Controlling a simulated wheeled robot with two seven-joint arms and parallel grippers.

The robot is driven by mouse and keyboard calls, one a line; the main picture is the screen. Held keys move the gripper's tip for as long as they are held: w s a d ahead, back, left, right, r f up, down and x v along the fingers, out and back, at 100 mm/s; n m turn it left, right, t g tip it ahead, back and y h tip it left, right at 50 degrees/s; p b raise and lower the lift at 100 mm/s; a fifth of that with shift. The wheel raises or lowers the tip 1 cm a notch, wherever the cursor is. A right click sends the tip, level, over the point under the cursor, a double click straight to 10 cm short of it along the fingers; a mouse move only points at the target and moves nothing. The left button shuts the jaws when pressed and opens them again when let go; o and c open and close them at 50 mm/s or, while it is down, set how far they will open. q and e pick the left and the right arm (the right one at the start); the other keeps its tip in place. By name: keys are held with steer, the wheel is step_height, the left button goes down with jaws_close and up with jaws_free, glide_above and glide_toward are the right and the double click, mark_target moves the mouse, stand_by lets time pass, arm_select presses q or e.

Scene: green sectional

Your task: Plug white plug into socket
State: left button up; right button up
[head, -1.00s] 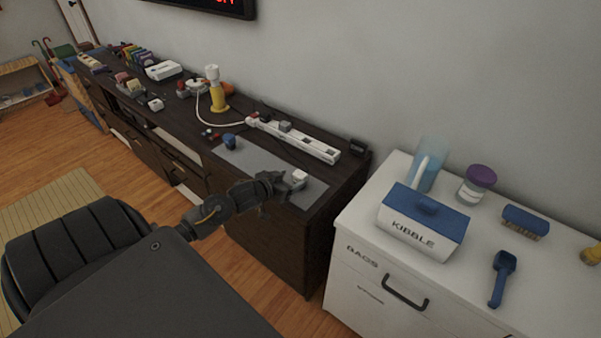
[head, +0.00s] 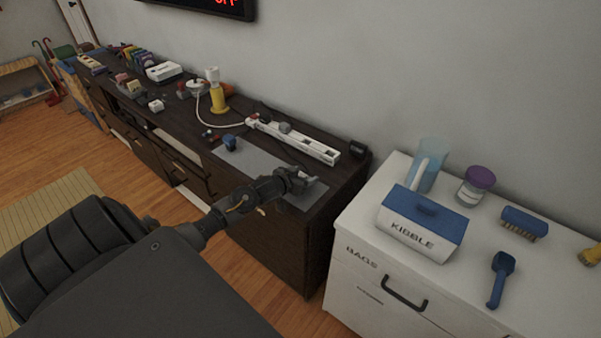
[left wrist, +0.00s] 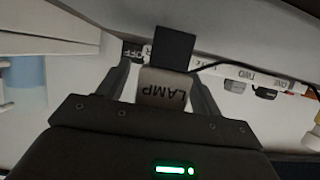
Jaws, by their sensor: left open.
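A pale block labelled LAMP (left wrist: 165,88), apparently the white plug, sits between the fingers of my left gripper (left wrist: 160,72) in the left wrist view. A dark block (left wrist: 175,48) covers its far end. The jaws are open around the pale block; contact cannot be told. In the head view my left gripper (head: 305,181) is over the grey mat and largely hides the plug. The white power strip (head: 312,147) with dark sockets lies behind the mat; part of it also shows in the left wrist view (left wrist: 232,70), with labels. My right gripper is not in view.
The grey mat (head: 258,165) lies on the dark cabinet, with a small blue item (head: 229,142) at its left end. A yellow and white lamp-like object (head: 217,98) and white cable stand farther left. The white cabinet at right holds a kibble box (head: 420,230).

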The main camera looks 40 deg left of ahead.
arm_select(q)
steer(key=shift+c, duration=0.4)
steer(key=c, duration=1)
steer(key=shift+r, duration=0.5)
step_height(320, 180, up, 3)
steer(key=shift+f, duration=0.2)
steer(key=s+a+r, duration=0.1)
steer(key=s+r, duration=0.2)
steer(key=s, duration=0.1)
steer(key=s+a+r, duration=0.1)
steer(key=s+r, duration=0.2)
steer(key=s, duration=0.2)
steer(key=s+a+r, duration=0.1)
steer(key=s+r, duration=0.2)
steer(key=s, duration=0.1)
steer(key=shift+s+a+r, duration=0.15)
steer(key=shift+a+r, duration=0.05)
steer(key=shift+r, duration=0.05)
